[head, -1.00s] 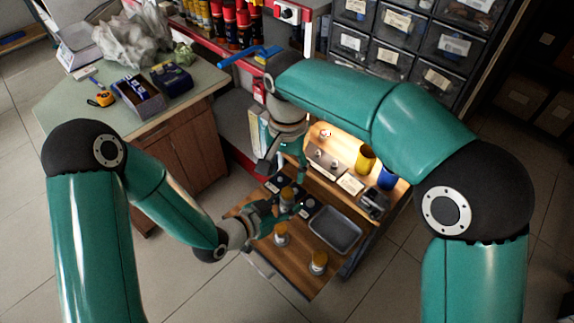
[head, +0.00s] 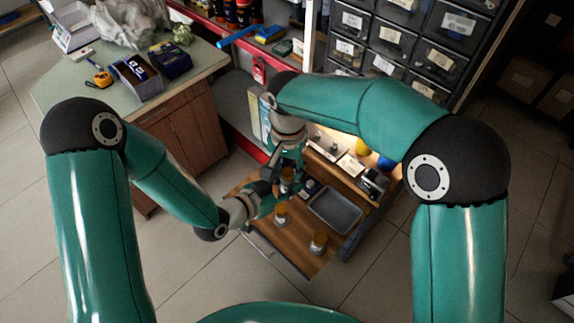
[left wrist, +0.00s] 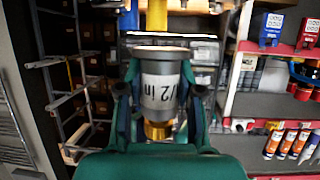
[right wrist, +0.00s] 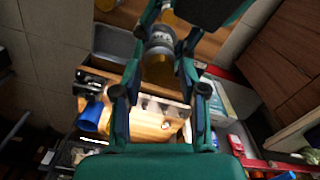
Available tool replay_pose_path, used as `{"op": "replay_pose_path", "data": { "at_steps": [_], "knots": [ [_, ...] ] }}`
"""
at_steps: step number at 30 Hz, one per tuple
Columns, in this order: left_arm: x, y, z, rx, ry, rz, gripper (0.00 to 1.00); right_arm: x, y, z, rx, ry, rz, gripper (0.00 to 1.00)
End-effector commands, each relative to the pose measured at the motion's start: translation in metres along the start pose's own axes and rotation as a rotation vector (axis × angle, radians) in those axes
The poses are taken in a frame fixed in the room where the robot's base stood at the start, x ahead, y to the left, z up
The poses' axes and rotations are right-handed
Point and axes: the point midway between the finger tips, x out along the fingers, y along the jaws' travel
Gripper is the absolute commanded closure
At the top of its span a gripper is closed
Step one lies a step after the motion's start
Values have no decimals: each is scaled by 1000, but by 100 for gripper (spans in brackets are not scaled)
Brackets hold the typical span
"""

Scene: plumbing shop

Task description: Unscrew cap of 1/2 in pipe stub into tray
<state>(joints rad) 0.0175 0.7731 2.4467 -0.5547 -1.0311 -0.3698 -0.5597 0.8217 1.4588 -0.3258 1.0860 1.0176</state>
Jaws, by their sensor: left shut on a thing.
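A grey pipe stub (head: 287,185) with brass ends stands upright in my left gripper (head: 270,196) above the drawer-like wooden surface. In the left wrist view my left gripper (left wrist: 157,100) is shut on the stub (left wrist: 160,90), whose label reads 1/2 in. My right gripper (head: 281,178) comes down from above. In the right wrist view my right gripper (right wrist: 160,95) is open, its fingers on either side of the stub's brass cap (right wrist: 160,72), seemingly apart from it. The grey tray (head: 335,211) lies empty to the right.
Two more brass-capped stubs (head: 281,214) and (head: 318,243) stand on the wooden surface (head: 290,248) near its front. A black device (head: 373,182) and a blue cup (head: 386,163) are behind the tray. A workbench (head: 150,105) stands left.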

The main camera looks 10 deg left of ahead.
Motion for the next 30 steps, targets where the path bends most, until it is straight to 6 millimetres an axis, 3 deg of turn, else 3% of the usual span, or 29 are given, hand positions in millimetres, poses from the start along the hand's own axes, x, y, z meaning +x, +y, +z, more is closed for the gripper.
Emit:
{"op": "replay_pose_path", "data": {
  "at_steps": [1, 6, 14, 24, 30],
  "knots": [
    [0, 0, -1, 1, 4, -1, 100, 0, 0, 0, 0, 0, 0, 72],
    [0, 0, -1, 2, 4, -1, 100, 0, 0, 0, 0, 0, -1, 100],
    [0, 0, -2, 2, 4, 0, 100, -1, 0, 0, -72, 1, -1, 100],
    [0, 0, -1, 2, 4, 0, 100, -1, 0, 0, -708, 5, 1, 100],
    [0, 0, -1, 2, 3, 0, 100, -1, 0, 0, -887, 6, 2, 100]
  ]
}}
